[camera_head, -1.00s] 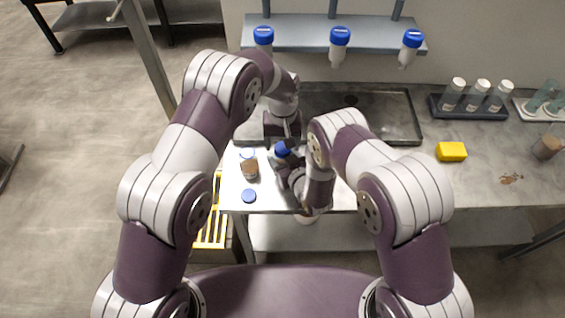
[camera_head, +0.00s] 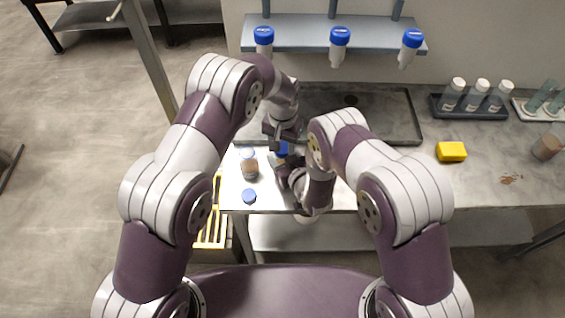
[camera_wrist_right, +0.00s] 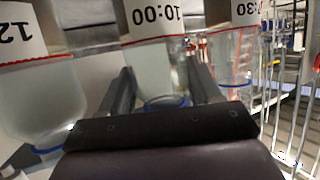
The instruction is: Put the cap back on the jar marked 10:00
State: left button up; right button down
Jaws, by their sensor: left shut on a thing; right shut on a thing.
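My right gripper (camera_wrist_right: 163,78) is shut on the clear jar marked 10:00 (camera_wrist_right: 152,58), one finger on each side of it, in the right wrist view. In the head view my arms mostly hide this jar. My left gripper (camera_head: 283,138) is shut on a blue cap (camera_head: 283,149) at that spot, above where my right gripper (camera_head: 286,168) works. I cannot tell whether the cap touches the jar. Jars marked 12 (camera_wrist_right: 30,95) and :30 (camera_wrist_right: 232,52) stand on either side in the wrist view.
A dark tray (camera_head: 375,125) lies behind. A yellow block (camera_head: 451,152) sits right; the tabletop around it is mostly clear.

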pick_arm(q)
jog(key=o, duration=1.2)
jog(key=shift+o, duration=0.2)
jog(key=shift+r, duration=0.15)
notch_tip(320, 180, up, 12)
pick_arm(e)
jog(key=shift+c, duration=0.7)
grip_release()
pick_arm(q)
jog(key=shift+f, duration=0.2)
pick_arm(e)
jog(key=shift+s, duration=0.1)
pick_arm(q)
jog(key=shift+f+b, duration=0.9)
jog(key=shift+b, duration=0.05)
pick_arm(e)
jog(key=v, duration=1.2)
jog(key=shift+s+r, duration=0.2)
jog(key=shift+r, duration=0.05)
